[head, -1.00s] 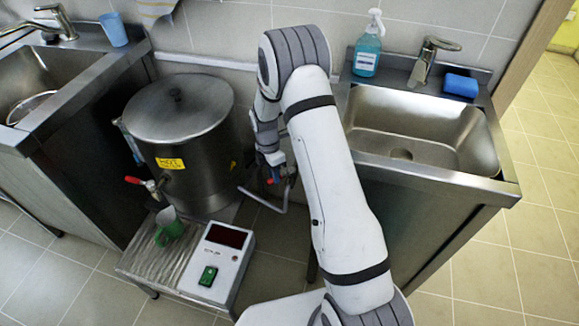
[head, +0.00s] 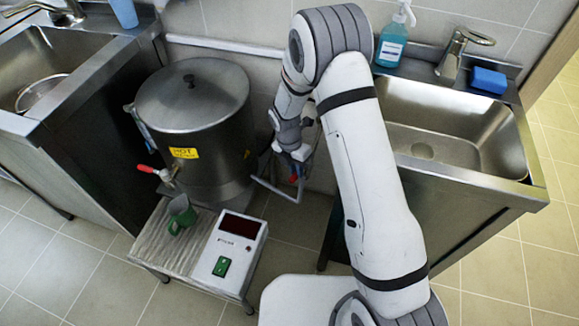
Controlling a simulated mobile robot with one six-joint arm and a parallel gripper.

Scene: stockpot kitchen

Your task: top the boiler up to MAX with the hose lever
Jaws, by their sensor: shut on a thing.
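The boiler (head: 205,148) is a lidded steel vessel with a yellow HOT label. A tap with a red handle (head: 147,169) sticks out at its front left. A thin, pale upright tube (head: 134,118) shows at its left side; I cannot make out a level or a MAX mark. A bent grey pipe (head: 275,188) runs from the boiler's lower right to a small fitting with blue and red parts (head: 294,179), which seems to be the hose lever. My gripper (head: 299,163) is shut on this lever, right of the boiler; its fingers partly hide it.
Steel sinks flank the boiler. A soap bottle (head: 391,43) and blue sponge (head: 488,80) sit by the right sink.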

